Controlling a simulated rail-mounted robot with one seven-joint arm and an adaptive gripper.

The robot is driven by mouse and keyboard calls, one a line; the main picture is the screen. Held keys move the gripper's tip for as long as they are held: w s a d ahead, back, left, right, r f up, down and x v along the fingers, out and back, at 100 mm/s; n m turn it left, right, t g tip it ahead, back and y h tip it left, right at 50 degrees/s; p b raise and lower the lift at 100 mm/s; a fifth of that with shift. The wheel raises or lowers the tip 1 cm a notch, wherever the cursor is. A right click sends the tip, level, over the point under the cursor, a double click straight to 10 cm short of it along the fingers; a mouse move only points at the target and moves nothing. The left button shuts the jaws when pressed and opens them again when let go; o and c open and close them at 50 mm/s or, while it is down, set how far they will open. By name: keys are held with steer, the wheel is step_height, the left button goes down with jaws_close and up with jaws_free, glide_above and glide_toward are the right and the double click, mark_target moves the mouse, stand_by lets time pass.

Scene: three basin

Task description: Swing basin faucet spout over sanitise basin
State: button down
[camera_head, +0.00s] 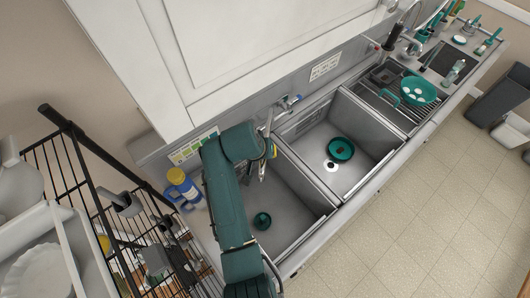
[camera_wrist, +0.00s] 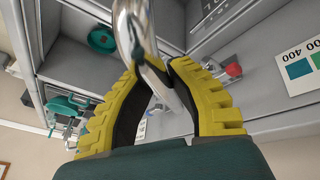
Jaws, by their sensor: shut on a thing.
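My gripper (camera_wrist: 156,66) has its yellow fingers closed around the chrome faucet spout (camera_wrist: 138,28) in the wrist view. In the head view the faucet (camera_head: 265,127) stands at the back wall, near the divider between two steel basins. My green arm hides much of the left basin (camera_head: 292,203) and most of the gripper. The grasped part appears above the left basin, close to the divider. The right basin (camera_head: 368,140) is open to view. Which basin is the sanitise one cannot be read from the labels.
A green dish (camera_head: 341,149) and a white item (camera_head: 330,166) lie in the right basin. A small green cup (camera_head: 262,221) lies in the left one. A draining rack with a green bowl (camera_head: 418,91) is farther right.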

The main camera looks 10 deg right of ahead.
steer(key=shift+f, duration=0.15)
steer(key=c, duration=1)
jaws_free()
steer(key=shift+o, duration=0.2)
steer(key=shift+r, duration=0.3)
steer(key=v, duration=0.5)
steer(key=s+a, duration=0.7)
steer(key=s, duration=0.2)
steer(key=shift+a+f, duration=0.15)
steer(key=shift+a, duration=0.15)
steer(key=shift+s, duration=0.15)
